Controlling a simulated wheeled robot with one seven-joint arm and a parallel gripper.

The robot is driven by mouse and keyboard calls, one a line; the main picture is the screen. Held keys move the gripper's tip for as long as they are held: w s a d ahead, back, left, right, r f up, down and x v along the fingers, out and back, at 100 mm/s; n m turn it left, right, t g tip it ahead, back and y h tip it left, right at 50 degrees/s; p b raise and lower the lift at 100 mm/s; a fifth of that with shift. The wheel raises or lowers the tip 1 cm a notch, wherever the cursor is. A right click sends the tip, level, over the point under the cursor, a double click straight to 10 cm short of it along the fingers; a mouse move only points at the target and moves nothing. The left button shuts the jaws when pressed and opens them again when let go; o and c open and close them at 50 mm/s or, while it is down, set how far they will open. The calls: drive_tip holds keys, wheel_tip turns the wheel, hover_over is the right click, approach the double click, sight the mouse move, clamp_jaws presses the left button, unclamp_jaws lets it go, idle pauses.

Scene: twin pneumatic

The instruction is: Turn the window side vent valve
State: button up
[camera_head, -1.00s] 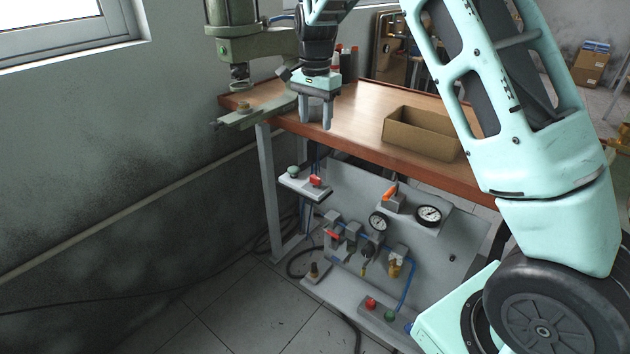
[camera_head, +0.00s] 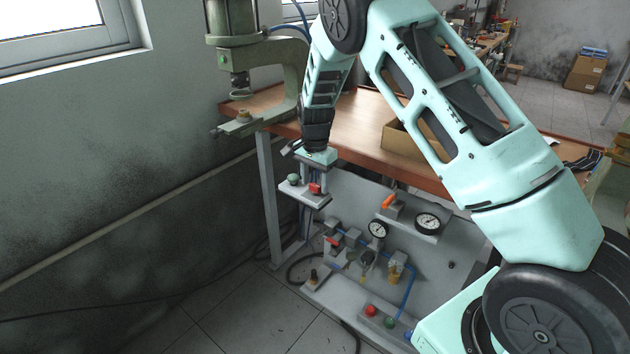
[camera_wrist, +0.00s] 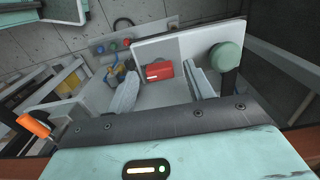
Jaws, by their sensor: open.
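A small white shelf (camera_head: 303,194) at the panel's upper left, on the window side, carries a red valve part (camera_head: 316,188) and a green knob (camera_head: 293,179). In the wrist view, the red part (camera_wrist: 158,70) appears between my two grey fingers, and the green knob (camera_wrist: 226,57) is to the right. My gripper (camera_head: 317,173) is open and points down just above this shelf, past the table's front edge. It also shows in the wrist view (camera_wrist: 162,90). I cannot tell whether the fingers touch the red part. An orange lever (camera_head: 388,201) sits further right.
A green press (camera_head: 285,70) stands left of my arm. A cardboard box (camera_head: 400,140) is on the table. The floor in front is mostly clear.

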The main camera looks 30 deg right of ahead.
drive_tip(key=shift+f, duration=0.3)
drive_tip(key=c, duration=1)
